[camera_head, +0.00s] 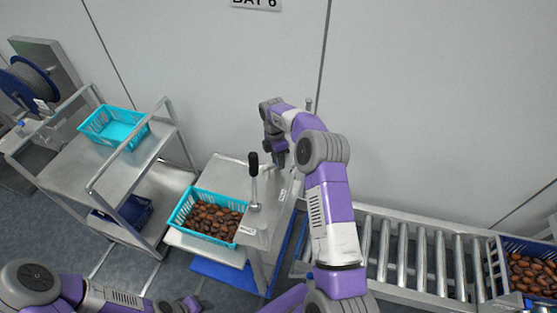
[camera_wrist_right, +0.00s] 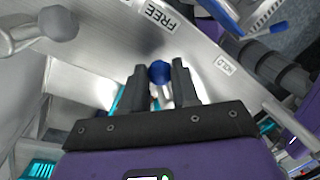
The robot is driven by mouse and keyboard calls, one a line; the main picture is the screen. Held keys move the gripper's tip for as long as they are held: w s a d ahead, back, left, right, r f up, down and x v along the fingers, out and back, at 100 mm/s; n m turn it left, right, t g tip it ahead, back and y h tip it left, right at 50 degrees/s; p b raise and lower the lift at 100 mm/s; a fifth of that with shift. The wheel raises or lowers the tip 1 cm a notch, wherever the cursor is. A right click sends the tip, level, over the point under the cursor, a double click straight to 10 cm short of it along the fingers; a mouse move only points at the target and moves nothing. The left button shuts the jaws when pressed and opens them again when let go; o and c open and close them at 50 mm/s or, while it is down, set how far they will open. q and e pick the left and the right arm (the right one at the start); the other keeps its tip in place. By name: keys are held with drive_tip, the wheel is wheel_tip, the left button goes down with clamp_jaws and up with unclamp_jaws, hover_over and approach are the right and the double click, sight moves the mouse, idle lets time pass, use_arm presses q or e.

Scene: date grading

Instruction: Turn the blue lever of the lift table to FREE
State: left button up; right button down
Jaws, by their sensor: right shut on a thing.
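The lift table (camera_head: 228,172) has a grey metal top with a black-knobbed upright handle (camera_head: 253,165). In the right wrist view, the blue lever knob (camera_wrist_right: 159,71) sits between the fingertips of my right gripper (camera_wrist_right: 160,80), which is shut on it. The FREE label (camera_wrist_right: 160,15) is above the knob in that view, and the HOLD label (camera_wrist_right: 224,65) is to its right. The lever's exact setting cannot be told. In the head view my right gripper (camera_head: 279,155) is at the table's back right, and the lever is hidden. My left gripper (camera_head: 188,305) is low at the bottom edge, its jaws unclear.
A turquoise crate (camera_head: 180,214) of dates sits at the lift table's left. A metal cart (camera_head: 75,165) with an empty turquoise crate (camera_head: 94,124) stands further left. A roller conveyor (camera_head: 420,265) runs right to a blue crate (camera_head: 500,268) of dates. A wall closes the back.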

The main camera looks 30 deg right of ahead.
drive_tip(key=c, duration=0.9)
unclamp_jaws()
drive_tip(key=shift+o, duration=0.2)
wheel_tip(320, 180, up, 8)
drive_tip(key=w, duration=0.1)
drive_tip(key=shift+w+f, duration=0.25)
drive_tip(key=shift+w, duration=0.05)
